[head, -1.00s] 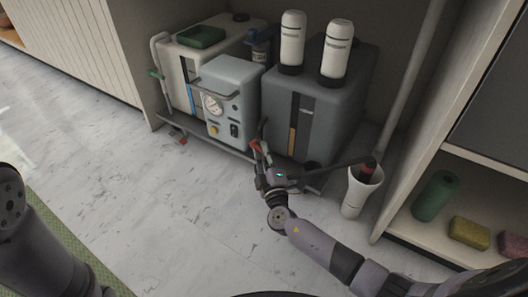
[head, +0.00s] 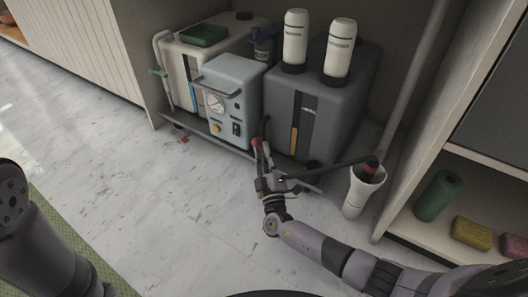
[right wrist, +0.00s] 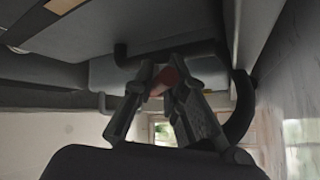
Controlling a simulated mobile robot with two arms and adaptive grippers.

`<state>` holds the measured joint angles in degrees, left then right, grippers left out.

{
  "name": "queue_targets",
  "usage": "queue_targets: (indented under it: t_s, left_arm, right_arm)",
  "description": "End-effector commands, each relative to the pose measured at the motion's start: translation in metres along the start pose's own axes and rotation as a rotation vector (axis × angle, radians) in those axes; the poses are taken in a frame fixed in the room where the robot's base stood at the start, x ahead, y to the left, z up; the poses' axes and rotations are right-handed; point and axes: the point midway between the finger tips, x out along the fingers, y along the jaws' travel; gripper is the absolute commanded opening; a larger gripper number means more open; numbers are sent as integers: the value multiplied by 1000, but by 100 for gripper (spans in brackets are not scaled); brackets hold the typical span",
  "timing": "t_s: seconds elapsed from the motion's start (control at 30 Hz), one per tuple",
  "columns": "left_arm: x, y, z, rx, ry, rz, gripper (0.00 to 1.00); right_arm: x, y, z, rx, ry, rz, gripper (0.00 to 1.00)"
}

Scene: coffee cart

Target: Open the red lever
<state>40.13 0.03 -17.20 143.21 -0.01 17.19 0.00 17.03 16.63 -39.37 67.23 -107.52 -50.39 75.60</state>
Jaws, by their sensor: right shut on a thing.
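A red lever (right wrist: 163,80) shows between the fingertips of my right gripper (right wrist: 166,76) in the right wrist view, under a grey surface. In the head view, red (head: 259,149) shows at the tips of my right gripper (head: 264,148), low at the front of the shelf between the grey machine and the dark grey box. The gripper is shut on this red lever. The fingers hide much of the lever, so its exact angle is unclear. Another small red piece (head: 183,139) sits low at the left end of the shelf. My left gripper is out of view.
A grey machine (head: 228,88) with a gauge and a dark grey box (head: 345,105) with two white canisters stand on the low shelf. A white cup-shaped holder (head: 360,192) stands to the right, close to my right arm. The floor in front is clear.

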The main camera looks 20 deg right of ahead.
Motion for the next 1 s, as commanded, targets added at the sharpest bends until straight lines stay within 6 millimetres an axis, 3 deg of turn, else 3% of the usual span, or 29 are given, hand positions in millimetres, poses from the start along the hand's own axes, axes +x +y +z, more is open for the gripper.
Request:
queue_targets:
  t_s: [0.03,0.07,0.37,0.73,1.0]
  left_arm:
    - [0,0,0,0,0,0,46]
    - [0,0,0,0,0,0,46]
    - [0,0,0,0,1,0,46]
    - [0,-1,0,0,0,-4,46]
    - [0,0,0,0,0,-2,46]
  right_arm:
    - [2,4,-1,3,0,13,0]
    - [2,4,-1,3,0,13,13]
    - [1,3,-1,1,0,8,32]
    - [-6,1,0,0,-1,2,32]
    - [-57,0,1,0,-1,0,32]
